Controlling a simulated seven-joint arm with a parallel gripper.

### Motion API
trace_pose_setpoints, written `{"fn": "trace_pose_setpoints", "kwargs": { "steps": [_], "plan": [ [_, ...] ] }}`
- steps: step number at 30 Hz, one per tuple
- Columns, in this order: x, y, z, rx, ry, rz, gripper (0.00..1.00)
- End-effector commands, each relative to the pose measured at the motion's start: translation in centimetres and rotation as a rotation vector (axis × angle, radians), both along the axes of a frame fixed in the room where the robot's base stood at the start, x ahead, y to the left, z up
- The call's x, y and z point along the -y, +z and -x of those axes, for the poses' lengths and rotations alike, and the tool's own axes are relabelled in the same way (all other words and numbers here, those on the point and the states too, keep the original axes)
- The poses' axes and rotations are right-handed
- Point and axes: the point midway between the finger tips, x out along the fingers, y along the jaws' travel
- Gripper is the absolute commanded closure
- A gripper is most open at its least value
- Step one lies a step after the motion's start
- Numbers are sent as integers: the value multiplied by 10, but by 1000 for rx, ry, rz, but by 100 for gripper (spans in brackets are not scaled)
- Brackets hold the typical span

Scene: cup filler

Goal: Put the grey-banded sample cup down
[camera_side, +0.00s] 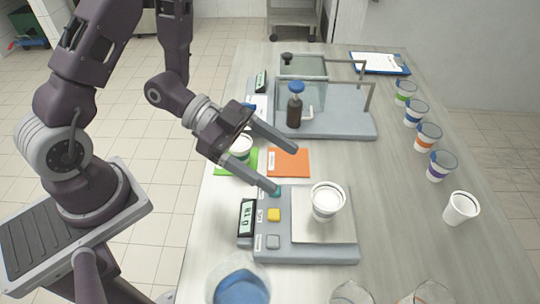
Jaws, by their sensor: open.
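A white cup (326,203) with white contents stands upright on the pan (345,229) of the near scale (285,252). Its band is pale, and I cannot make out for sure that it is grey. My gripper (286,169) is open and empty, its two fingers spread and pointing toward this cup from the upper left. The fingertips are apart from the cup.
A filled cup (241,148) stands on a green mat (222,169) beside an orange mat (288,162). Cups with green, blue, orange and purple (439,167) bands line the right side. A dark bottle (294,110) stands at a rear device; a blue-filled beaker (240,285) is in front.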

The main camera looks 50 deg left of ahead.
Motion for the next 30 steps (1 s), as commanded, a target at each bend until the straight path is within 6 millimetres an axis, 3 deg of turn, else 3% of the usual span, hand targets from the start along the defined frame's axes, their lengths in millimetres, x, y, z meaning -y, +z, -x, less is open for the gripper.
{"fn": "trace_pose_setpoints", "kwargs": {
  "steps": [5, 8, 11, 13, 15, 17, 20, 24, 27, 30],
  "plan": [
    [-3, 1, 1, 2, 1, -5, 21],
    [-13, -2, -13, 28, 41, -112, 21],
    [-49, 2, -46, 67, 193, -362, 21],
    [-88, 23, -66, 66, 375, -534, 21],
    [-127, 55, -68, 29, 586, -645, 21],
    [-153, 85, -53, -38, 773, -685, 21],
    [-170, 125, 1, -211, 1021, -635, 21],
    [-149, 146, 82, -460, 1140, -485, 21],
    [-132, 149, 116, -563, 1136, -421, 21],
    [-125, 150, 129, -604, 1128, -400, 21]
  ]
}}
